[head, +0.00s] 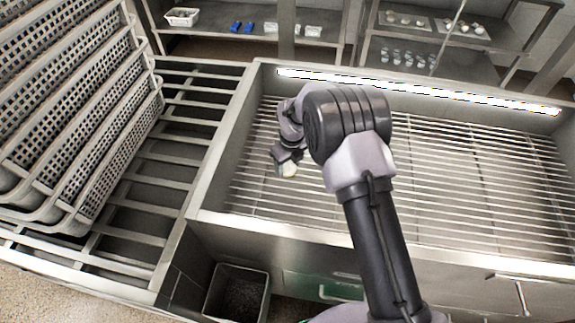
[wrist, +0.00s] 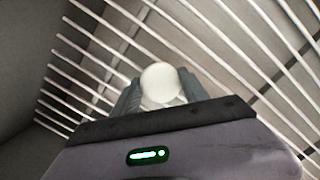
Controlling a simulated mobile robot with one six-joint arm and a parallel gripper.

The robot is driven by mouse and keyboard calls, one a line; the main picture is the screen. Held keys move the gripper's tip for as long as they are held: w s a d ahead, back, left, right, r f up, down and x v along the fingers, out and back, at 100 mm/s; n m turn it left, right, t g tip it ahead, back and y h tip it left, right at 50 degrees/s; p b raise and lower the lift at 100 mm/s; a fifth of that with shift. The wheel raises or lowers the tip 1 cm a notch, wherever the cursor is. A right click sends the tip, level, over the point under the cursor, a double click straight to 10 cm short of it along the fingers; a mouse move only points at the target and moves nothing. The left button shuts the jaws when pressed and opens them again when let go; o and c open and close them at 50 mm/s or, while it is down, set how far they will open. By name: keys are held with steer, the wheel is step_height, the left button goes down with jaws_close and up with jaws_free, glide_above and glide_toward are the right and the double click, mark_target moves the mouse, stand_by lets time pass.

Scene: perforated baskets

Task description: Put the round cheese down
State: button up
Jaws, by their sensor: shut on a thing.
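The round cheese is a small, pale, rounded piece (wrist: 161,82) between the two grey fingers in the wrist view. A bit of it also shows in the head view (head: 288,169), at the tip of my gripper. My gripper (head: 287,163) is shut on it, over the left part of a sink-like metal basin with a rack of parallel bars (head: 470,185). My gripper also shows in the wrist view (wrist: 160,95), with the bars beyond the cheese. I cannot tell how far the cheese is above the bars. My arm hides the middle of the rack.
Perforated grey baskets (head: 75,110) stand stacked and tilted on a slatted metal stand (head: 150,180) at the left. The basin's metal rim (head: 225,150) borders the rack. The rack's right side is clear. Shelves (head: 430,30) with small items stand behind. A dark bin (head: 237,292) is below.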

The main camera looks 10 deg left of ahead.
steer(key=o, duration=1.5)
steer(key=shift+o, duration=0.2)
step_height(320, 180, up, 13)
steer(key=d+p, duration=0.1)
steer(key=p, duration=0.3)
step_height(320, 180, up, 8)
steer(key=r+n, duration=0.1)
steer(key=n, duration=0.2)
glide_above(291, 169)
steer(key=d, duration=0.4)
steer(key=s+d+r+n+t+y, duration=0.1)
steer(key=s+d+r+n+t, duration=0.1)
steer(key=s+d+r+n, duration=0.75)
steer(key=s+d+r+n+t, duration=0.1)
steer(key=s+d+r+n, duration=0.2)
steer(key=s, duration=0.6)
steer(key=s+d+r+n+t, duration=0.2)
steer(key=s+d+r+n, duration=0.2)
steer(key=s, duration=0.5)
steer(key=shift+s+d+n, duration=0.15)
steer(key=shift+d+n, duration=0.8)
steer(key=shift+d, duration=0.15)
